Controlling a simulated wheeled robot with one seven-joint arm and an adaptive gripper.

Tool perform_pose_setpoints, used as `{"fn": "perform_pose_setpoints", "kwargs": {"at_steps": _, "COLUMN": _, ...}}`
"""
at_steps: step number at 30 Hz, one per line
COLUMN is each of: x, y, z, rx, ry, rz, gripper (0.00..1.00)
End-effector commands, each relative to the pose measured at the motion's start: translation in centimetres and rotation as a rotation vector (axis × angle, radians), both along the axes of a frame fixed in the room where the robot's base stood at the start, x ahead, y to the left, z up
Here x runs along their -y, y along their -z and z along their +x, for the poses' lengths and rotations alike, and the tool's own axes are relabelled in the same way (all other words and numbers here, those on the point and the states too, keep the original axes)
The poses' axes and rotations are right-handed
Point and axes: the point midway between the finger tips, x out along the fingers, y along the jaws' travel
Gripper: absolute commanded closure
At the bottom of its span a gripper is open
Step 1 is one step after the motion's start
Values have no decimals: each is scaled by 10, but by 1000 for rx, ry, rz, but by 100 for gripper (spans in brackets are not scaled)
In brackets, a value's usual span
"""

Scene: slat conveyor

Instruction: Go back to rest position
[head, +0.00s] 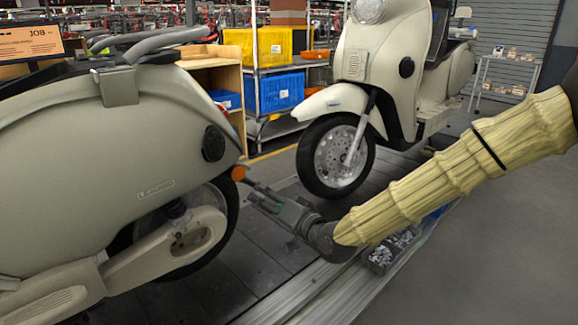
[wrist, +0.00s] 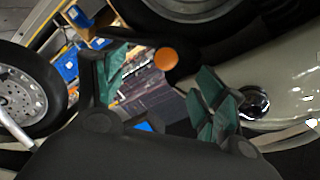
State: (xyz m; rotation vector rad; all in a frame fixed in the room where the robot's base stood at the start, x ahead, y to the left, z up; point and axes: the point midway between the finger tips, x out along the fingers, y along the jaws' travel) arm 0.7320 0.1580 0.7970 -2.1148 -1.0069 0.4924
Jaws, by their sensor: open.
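My gripper (head: 256,190) is at the end of my arm, low over the conveyor, just right of the rear of the near cream scooter (head: 100,170). In the wrist view its two green-padded fingers (wrist: 160,88) are spread apart with nothing held between them. A round orange reflector (head: 238,173) on the scooter's rear is close to the fingertips in the head view. In the wrist view the reflector (wrist: 166,59) shows between and beyond the fingers. I cannot tell whether anything touches it.
A second cream scooter (head: 385,90) stands behind on the slat conveyor (head: 265,255). Shelving holds a yellow crate (head: 258,46) and a blue crate (head: 275,93). A dark bin of parts (head: 390,250) lies under my arm by the conveyor rail. The floor (head: 480,240) at right is clear.

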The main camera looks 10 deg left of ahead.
Motion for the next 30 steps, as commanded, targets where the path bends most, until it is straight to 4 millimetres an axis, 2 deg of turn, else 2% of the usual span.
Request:
{"fn": "perform_pose_setpoints", "kwargs": {"at_steps": 8, "x": 41, "y": 135, "z": -33, "rx": -176, "ry": 44, "rz": -181, "gripper": 29}}
{"fn": "perform_pose_setpoints", "kwargs": {"at_steps": 12, "x": 71, "y": 205, "z": -61, "rx": -274, "ry": 64, "rz": -290, "gripper": 29}}
{"fn": "perform_pose_setpoints", "kwargs": {"at_steps": 14, "x": 85, "y": 233, "z": -76, "rx": -318, "ry": 71, "rz": -337, "gripper": 29}}
{"fn": "perform_pose_setpoints", "kwargs": {"at_steps": 21, "x": 149, "y": 335, "z": -146, "rx": -490, "ry": 90, "rz": -533, "gripper": 29}}
{"fn": "perform_pose_setpoints", "kwargs": {"at_steps": 26, "x": 198, "y": 390, "z": -203, "rx": -606, "ry": 96, "rz": -669, "gripper": 29}}
{"fn": "perform_pose_setpoints", "kwargs": {"at_steps": 30, "x": 243, "y": 428, "z": -257, "rx": -708, "ry": 95, "rz": -794, "gripper": 29}}
